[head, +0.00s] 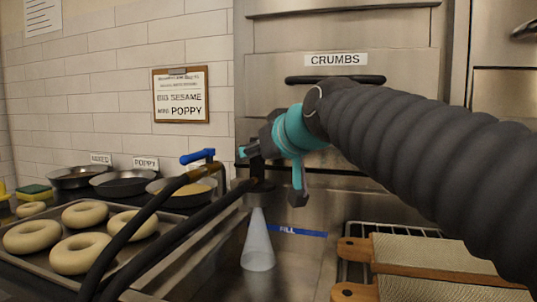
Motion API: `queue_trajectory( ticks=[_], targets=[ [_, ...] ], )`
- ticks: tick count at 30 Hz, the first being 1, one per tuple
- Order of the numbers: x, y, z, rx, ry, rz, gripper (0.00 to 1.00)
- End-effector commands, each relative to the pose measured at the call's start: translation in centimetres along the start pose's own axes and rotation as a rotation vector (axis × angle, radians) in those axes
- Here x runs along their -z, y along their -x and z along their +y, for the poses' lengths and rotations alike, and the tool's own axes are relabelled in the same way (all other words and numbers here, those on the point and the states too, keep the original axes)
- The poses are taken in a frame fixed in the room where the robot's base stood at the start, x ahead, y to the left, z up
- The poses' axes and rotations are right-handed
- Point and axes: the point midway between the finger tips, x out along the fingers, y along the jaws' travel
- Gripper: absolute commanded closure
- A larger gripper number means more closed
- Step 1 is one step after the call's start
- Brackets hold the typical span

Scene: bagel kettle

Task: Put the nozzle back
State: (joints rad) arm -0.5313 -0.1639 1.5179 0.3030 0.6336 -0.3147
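The nozzle (261,189) is a dark head at the end of a black hose (185,238), pointing down in the middle of the head view. A pale, translucent cone (258,243), which looks like spray, spreads below it. A blue lever valve (198,156) sits on a brass pipe left of the nozzle. My gripper (272,172), dark with teal parts, is right at the top of the nozzle and overlaps it in the picture. One finger part hangs down to the right, visibly apart from the nozzle. The other side is partly hidden, so I cannot tell whether it grips.
A tray of pale bagels (83,254) is at the left, with several dark pans (122,182) behind. A blue "FILL" strip (297,232) marks the steel behind the spray. Cloth-covered boards with wooden handles (355,250) lie at lower right. A "CRUMBS" drawer (336,60) is above.

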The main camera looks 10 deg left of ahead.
Motion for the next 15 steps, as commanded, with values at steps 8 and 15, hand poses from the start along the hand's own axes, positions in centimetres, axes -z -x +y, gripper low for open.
queue_trajectory(
  ticks=[8, 15],
  targets=[
    [0.0, 1.3, 0.0, -0.001, 0.000, 0.001, 0.40],
    [0.1, 5.9, 0.1, -0.002, 0.000, 0.003, 0.40]
  ],
)
